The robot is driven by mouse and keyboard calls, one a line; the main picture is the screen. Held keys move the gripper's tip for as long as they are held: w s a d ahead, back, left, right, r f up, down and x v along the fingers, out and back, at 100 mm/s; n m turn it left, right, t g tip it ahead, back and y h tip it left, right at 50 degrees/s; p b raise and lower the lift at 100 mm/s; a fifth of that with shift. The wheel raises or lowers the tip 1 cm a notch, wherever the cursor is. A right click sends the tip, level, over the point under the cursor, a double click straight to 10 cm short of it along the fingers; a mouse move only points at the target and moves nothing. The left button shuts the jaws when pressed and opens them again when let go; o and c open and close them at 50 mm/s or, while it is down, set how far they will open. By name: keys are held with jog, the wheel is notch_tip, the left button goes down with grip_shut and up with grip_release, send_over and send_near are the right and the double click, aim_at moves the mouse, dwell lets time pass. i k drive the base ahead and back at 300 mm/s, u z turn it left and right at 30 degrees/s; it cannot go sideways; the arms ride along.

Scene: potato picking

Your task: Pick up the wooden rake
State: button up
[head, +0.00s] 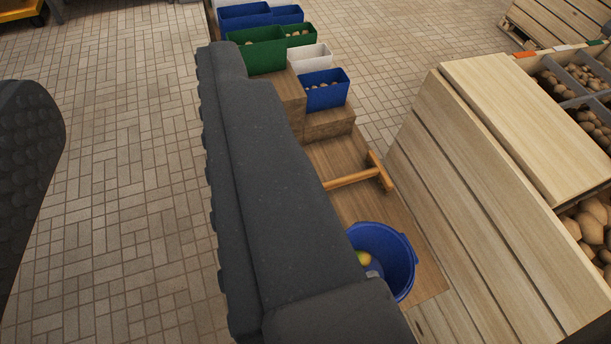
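The wooden rake (354,179) lies on a low wooden platform (347,152), right of centre. Its short crossbar (380,171) is at the right, and its handle runs left until my gripper's right finger hides it. My gripper (130,85) is open wide, with one dark grey ridged finger at the left edge and the other down the middle. Only bare floor shows between the fingers. The rake is to the right of the right finger, outside the gap. I cannot tell whether they touch.
A blue bucket (398,258) with round, coloured things inside stands close to the rake. Beyond it are blue (324,91), green (262,51) and white bins, some holding potatoes. A large wooden crate (455,170) with potatoes fills the right. Tiled floor (120,200) is clear at left.

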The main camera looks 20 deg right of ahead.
aim_at(377, 170)
jog(key=u, duration=1.7)
jog(key=i, duration=2.3)
jog(key=z, duration=3.45)
jog(key=i, duration=0.95)
jog(key=z, duration=0.1)
